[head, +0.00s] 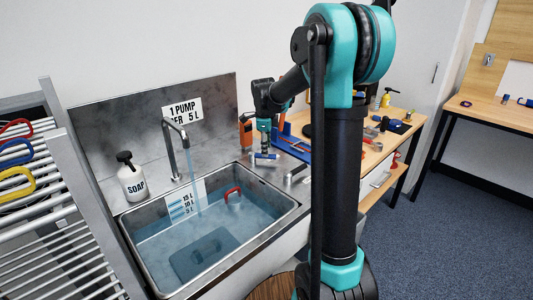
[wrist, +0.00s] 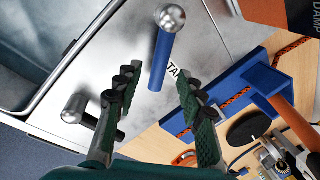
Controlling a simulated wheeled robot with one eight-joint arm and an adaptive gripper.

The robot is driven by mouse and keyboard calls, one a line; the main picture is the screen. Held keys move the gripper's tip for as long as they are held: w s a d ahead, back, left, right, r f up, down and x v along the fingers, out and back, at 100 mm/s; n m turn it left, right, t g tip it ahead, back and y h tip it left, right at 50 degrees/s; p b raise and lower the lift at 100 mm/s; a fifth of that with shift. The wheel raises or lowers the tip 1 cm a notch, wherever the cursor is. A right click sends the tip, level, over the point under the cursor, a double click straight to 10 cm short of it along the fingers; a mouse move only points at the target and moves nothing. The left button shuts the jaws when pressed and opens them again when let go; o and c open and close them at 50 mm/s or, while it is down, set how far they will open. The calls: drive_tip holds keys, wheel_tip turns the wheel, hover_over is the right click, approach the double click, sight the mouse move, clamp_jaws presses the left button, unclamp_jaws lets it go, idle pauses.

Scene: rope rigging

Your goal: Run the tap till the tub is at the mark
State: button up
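The steel tub (head: 290,212) holds clear bluish water. A stream runs from the tap spout (head: 176,130) into it. A white gauge (head: 187,199) on the tub's back wall reads 15 L, 10 L and 5 L; I cannot tell exactly where the waterline meets it. The blue tap lever (wrist: 160,58), with a steel ball end, stands on the counter beside a partly hidden label. My gripper (wrist: 155,78) is open above it, with the lever between its spread fingers in the picture; contact is not visible. In the head view my gripper (head: 264,150) is over the counter right of the tub.
A second steel-knobbed lever (wrist: 76,108) is near the left finger. A soap bottle (head: 132,182) stands left of the tap. A blue holder (wrist: 245,88) and tools crowd the wooden bench at right.

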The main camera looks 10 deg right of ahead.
drive_tip(key=shift+w+d+f, duration=0.1)
drive_tip(key=shift+w+f, duration=0.05)
drive_tip(key=shift+f, duration=0.65)
drive_tip(key=shift+w+f, duration=0.15)
drive_tip(key=shift+f, duration=0.6)
clamp_jaws()
